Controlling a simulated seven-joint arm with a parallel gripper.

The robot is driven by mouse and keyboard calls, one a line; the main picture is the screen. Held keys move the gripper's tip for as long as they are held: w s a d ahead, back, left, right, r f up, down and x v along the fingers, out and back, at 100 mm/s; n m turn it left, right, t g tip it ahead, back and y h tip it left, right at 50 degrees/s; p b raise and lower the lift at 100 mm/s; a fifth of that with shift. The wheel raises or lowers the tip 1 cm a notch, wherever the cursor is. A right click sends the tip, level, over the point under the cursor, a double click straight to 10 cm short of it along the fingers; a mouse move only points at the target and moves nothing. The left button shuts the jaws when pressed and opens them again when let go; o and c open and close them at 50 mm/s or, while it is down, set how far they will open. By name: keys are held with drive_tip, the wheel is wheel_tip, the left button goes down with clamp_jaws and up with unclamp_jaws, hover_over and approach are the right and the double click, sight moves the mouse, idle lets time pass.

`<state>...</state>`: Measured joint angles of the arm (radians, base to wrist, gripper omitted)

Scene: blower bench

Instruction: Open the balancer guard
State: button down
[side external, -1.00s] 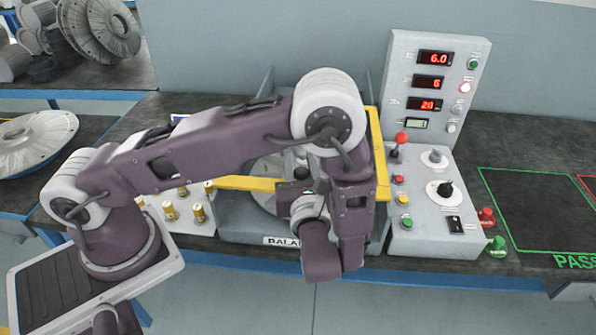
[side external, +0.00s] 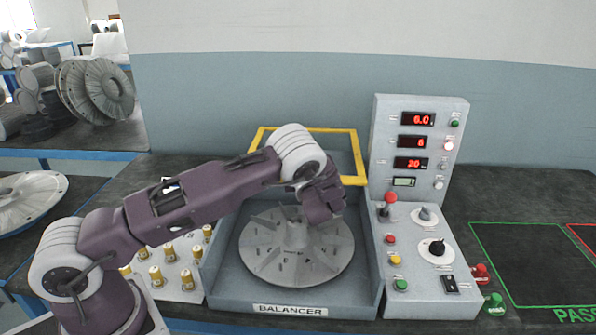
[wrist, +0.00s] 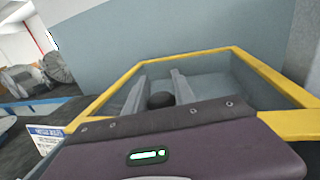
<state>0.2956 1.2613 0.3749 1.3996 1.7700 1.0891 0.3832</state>
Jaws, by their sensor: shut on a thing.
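The balancer guard (side external: 357,158), a yellow frame with a see-through panel, stands raised and tilted back behind the balancer. In the wrist view, its yellow frame (wrist: 190,58) spans the upper middle. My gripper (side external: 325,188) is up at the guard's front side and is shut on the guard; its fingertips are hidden. A dark round knob (wrist: 160,100) shows just past my gripper's edge in the wrist view. The balancer (side external: 365,285) is uncovered at the front, and a grey finned rotor (side external: 265,262) lies in it.
A control panel (side external: 425,150) with red displays, a red-knobbed lever (side external: 389,198) and buttons stands to the right. Several brass weights (side external: 170,253) stand on a plate to the left. A green-outlined area (side external: 530,250) on the right is empty.

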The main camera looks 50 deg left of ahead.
drive_tip(key=shift+x, duration=0.8)
drive_tip(key=shift+w+d, duration=0.1)
drive_tip(key=c, duration=1)
unclamp_jaws()
drive_tip(key=shift+c, duration=0.2)
